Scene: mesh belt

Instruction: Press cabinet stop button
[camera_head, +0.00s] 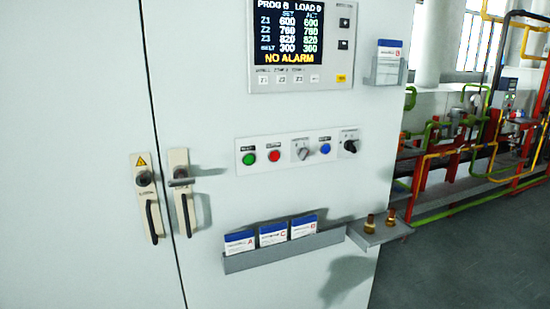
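A white cabinet (95,90) fills most of the head view. A horizontal control panel (297,149) is set on its front at mid height. On it, from left to right, are a green button (249,159), a red button (274,156), a grey selector switch (302,152), a blue button (325,148) and a black rotary switch (350,146). The labels above them are too small to read. Neither of my grippers is in view, and nothing covers the buttons.
A display (297,40) reading "NO ALARM" is above the panel. A card rack (285,250) and a small shelf (378,231) with brass fittings stick out below. Two door handles (148,200) (182,195) are at left. Pipes (480,150) and open floor (480,250) lie at right.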

